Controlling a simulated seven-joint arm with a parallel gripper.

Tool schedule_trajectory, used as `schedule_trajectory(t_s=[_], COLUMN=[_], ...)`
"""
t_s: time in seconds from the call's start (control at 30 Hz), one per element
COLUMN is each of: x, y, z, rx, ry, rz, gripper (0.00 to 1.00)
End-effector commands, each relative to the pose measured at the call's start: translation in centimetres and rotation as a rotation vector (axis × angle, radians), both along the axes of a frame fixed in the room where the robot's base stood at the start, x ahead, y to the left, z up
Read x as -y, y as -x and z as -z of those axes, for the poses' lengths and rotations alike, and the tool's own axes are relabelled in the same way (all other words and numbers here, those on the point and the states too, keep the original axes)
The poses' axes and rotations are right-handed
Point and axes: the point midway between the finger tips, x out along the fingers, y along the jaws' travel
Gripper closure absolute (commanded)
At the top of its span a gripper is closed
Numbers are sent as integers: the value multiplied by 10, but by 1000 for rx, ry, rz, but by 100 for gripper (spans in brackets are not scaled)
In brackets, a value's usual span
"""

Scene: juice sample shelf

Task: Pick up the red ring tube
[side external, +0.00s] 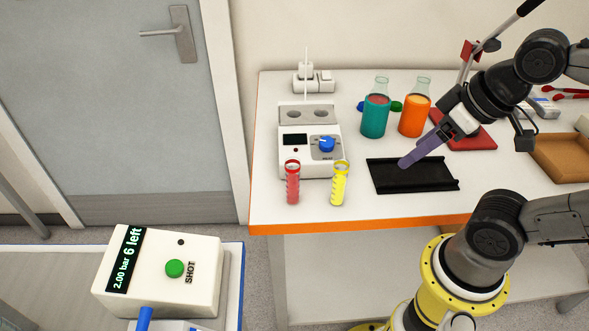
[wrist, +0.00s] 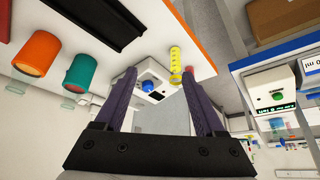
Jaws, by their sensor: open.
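The red ring tube (side external: 292,185) stands upright near the table's front left, before the white device. In the wrist view a small red part of it (wrist: 188,69) shows above the right finger, which hides the rest. A yellow tube (side external: 340,186) stands to its right, and also shows in the wrist view (wrist: 175,58). My gripper (side external: 404,163) has purple fingers and hangs over the black tray, to the right of both tubes and apart from them. In the wrist view the fingers (wrist: 159,75) are spread with nothing between them.
The white device (side external: 308,150) with a blue knob stands behind the tubes. A black tray (side external: 395,186) lies below my gripper. A teal flask (side external: 375,120) and an orange flask (side external: 412,121) stand behind it. A cardboard box (side external: 560,158) is at right. The table's orange front edge is near the tubes.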

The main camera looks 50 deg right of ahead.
Motion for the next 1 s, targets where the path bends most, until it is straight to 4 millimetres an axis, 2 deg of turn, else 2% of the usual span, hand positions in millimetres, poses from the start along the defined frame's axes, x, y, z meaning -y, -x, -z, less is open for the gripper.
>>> schedule_trajectory(t_s=[0.27, 0.37, 0.47, 0.6, 0.77, 0.87, 1.0], x=[0, 0, -1, -8, -25, -42, -68], y=[2, 1, -11, -41, -88, -122, -163], z=[1, -10, -29, -52, -66, -65, -50], rx=[-12, -12, -31, -91, -181, -242, -318], ry=[32, 85, 152, 236, 306, 331, 340], rz=[-61, -161, -301, -534, -817, -989, -1160], gripper=[28, 28, 28, 28, 28, 28, 28])
